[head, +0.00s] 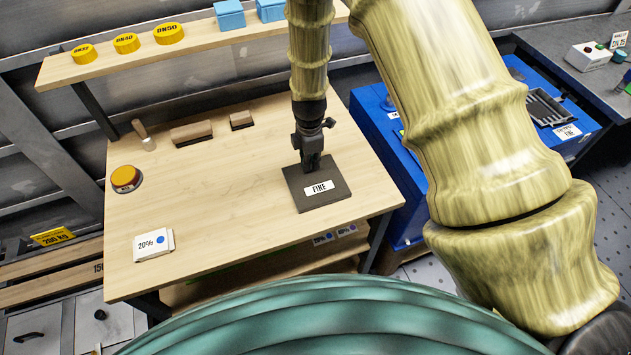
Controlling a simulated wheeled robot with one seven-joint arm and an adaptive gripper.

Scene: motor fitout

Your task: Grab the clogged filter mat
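A dark grey-brown square mat (327,192) with a white "FINE" label lies on the wooden workbench, right of its middle. Its dark colour fits the clogged filter mat, but no marking says clogged. My gripper (312,168) points down at the mat's back part, just behind the label. Its fingertips are at or very close to the mat's surface; I cannot tell whether they touch or grip it. The fingers look close together, but the gap is too small to read.
A blue machine (398,190) with a dark grille slot (549,108) stands to the right. A shelf (120,61) with yellow discs runs behind. The bench middle is clear.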

